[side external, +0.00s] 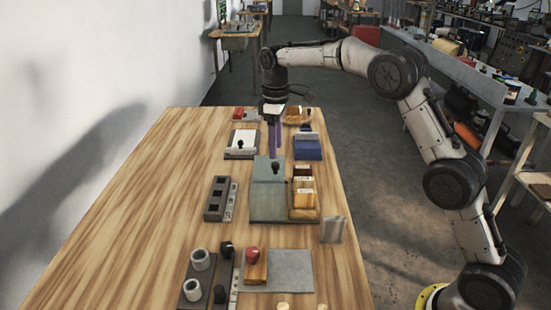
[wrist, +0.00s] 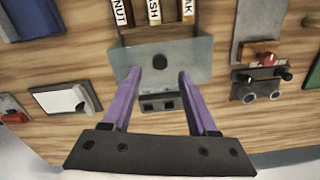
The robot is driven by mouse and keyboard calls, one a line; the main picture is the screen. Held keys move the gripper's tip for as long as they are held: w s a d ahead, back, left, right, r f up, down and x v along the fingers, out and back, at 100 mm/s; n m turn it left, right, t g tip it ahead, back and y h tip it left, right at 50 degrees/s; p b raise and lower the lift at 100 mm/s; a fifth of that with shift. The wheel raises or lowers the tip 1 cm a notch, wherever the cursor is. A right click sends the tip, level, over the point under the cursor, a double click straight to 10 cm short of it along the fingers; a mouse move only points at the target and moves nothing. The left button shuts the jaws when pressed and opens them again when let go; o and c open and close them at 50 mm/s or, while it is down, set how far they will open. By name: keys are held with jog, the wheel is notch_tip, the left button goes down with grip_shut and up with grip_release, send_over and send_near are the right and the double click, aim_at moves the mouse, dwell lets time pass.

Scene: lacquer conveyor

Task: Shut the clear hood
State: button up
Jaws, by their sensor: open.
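The clear hood (side external: 266,196) is a greenish see-through box with a dark knob (side external: 275,168), near the middle of the table. In the wrist view the hood (wrist: 190,62) shows beside an uncovered rack of labelled wooden blocks (wrist: 154,12), so it appears open. My gripper (side external: 275,150) points down just beyond the hood in the side view. Its purple fingers are apart and empty. In the wrist view the fingertips (wrist: 159,74) appear on either side of the dark knob (wrist: 158,61); whether they touch the hood I cannot tell.
Wooden blocks (side external: 303,190) stand right of the hood. A grey socketed block (side external: 215,199) is at left, a white-topped box (side external: 241,143) and blue box (side external: 307,147) farther back. A grey plate (side external: 290,270) and red knob (side external: 253,254) are nearer. The table's left side is clear.

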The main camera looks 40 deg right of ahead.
aim_at(275, 163)
jog(key=shift+f, duration=2.35)
grip_shut()
